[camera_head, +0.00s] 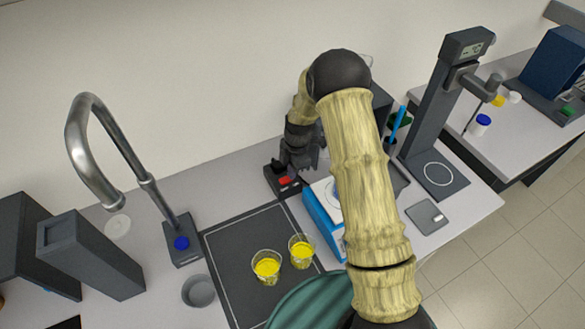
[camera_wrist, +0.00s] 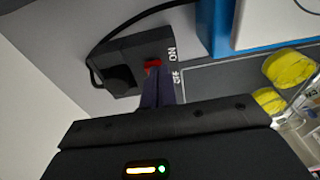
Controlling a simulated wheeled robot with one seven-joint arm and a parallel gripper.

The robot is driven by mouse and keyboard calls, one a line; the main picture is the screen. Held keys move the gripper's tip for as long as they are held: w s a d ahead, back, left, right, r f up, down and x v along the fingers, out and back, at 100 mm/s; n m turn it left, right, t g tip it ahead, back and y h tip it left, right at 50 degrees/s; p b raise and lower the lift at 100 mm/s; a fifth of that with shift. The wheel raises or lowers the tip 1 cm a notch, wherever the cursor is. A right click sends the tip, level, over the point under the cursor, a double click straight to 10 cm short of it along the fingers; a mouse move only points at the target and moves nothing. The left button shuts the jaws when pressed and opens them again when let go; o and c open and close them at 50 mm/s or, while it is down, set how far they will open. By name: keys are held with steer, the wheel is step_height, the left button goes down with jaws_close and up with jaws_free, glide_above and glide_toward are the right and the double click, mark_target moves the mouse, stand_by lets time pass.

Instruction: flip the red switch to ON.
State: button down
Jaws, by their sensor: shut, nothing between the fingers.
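The red switch (camera_head: 285,180) sits on a small black box (camera_head: 270,183) near the back of the bench, beside the blue device. In the wrist view the red switch (camera_wrist: 153,64) shows just beyond my fingertips, on the dark box (camera_wrist: 118,62) with white ON and OFF lettering at its edge. My gripper (camera_wrist: 158,72) is shut and empty, its tips at or very close to the switch. I cannot tell whether they touch it. The tips hide part of the switch, so its position is not clear. In the head view my gripper (camera_head: 298,165) is right above the box.
A blue and white device (camera_head: 325,217) stands right of the switch box. Two beakers of yellow liquid (camera_head: 267,267) (camera_head: 301,251) stand on a dark mat (camera_head: 230,245). A tall grey stand (camera_head: 430,105) is at the right, a tap (camera_head: 150,185) at the left. A black cable (camera_wrist: 95,72) leaves the box.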

steer(key=shift+f, duration=0.15)
steer(key=shift+w+d+f+g+y+b, duration=0.15)
steer(key=shift+d+f+g+y+b, duration=0.3)
steer(key=shift+b, duration=0.6)
steer(key=shift+w+r, duration=0.1)
steer(key=shift+s+a+r, duration=0.15)
steer(key=shift+s+a, duration=0.05)
steer(key=shift+a, duration=0.25)
steer(key=shift+s+a+r, duration=0.15)
steer(key=shift+s+a, duration=0.05)
steer(key=shift+a, duration=0.2)
steer(key=shift+r, duration=0.1)
